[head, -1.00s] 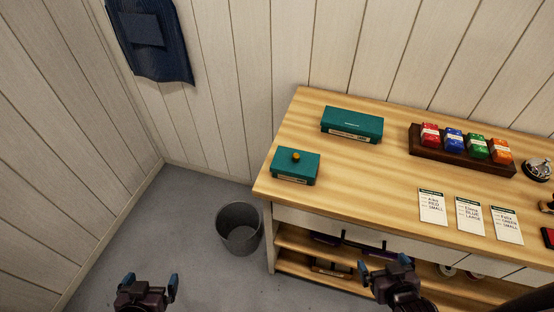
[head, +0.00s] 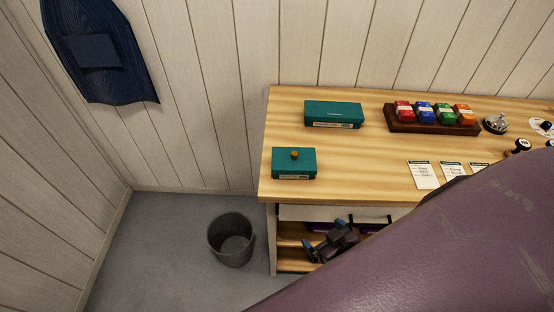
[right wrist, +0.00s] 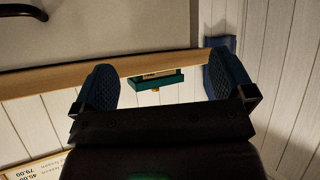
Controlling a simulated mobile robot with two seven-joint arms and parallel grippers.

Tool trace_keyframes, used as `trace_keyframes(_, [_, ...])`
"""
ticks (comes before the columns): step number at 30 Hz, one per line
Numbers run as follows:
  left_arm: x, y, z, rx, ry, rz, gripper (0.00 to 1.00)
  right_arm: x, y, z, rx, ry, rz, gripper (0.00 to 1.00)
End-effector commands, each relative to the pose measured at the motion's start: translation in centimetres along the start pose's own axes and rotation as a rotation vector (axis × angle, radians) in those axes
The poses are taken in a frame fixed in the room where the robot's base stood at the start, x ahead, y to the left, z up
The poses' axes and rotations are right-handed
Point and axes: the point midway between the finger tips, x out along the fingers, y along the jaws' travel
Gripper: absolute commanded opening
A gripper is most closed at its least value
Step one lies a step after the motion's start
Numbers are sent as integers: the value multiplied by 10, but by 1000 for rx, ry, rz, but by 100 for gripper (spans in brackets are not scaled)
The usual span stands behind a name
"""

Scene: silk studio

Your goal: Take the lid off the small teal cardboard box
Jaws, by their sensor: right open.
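In the right wrist view a teal box with a small yellow knob (right wrist: 156,82) shows upside down between my fingers, some distance off. My right gripper (head: 322,246) is open and empty, below and in front of the table's front edge in the head view; it also shows in the right wrist view (right wrist: 162,85). My left gripper is not in view.
A larger teal box (head: 333,114) lies behind the small one. A wooden rack (head: 432,128) of coloured bundles, a bell (head: 495,124) and white cards (head: 423,175) lie to the right. A grey bin (head: 231,239) stands on the floor. My purple arm hides the lower right.

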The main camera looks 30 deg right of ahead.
Motion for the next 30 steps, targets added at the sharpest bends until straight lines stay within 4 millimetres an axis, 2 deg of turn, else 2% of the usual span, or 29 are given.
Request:
trace_keyframes(1, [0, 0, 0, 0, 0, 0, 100, 0, 0, 0, 0, 0, 0, 100])
trace_keyframes(3, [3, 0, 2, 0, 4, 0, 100, 14, -2, -27, -87, 93, -14, 100])
trace_keyframes(11, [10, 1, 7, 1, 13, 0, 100, 41, -23, -113, -379, 412, -68, 100])
trace_keyframes(14, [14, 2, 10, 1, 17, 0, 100, 46, -38, -153, -529, 577, -98, 100])
trace_keyframes(18, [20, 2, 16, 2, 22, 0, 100, 43, -69, -208, -791, 856, -156, 100])
trace_keyframes(21, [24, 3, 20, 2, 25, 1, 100, 35, -93, -237, -988, 1055, -207, 100])
trace_keyframes(25, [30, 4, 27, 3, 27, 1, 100, 22, -121, -257, -1249, 1299, -284, 100])
trace_keyframes(30, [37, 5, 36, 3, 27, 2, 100, 10, -145, -260, -1607, 1576, -411, 100])
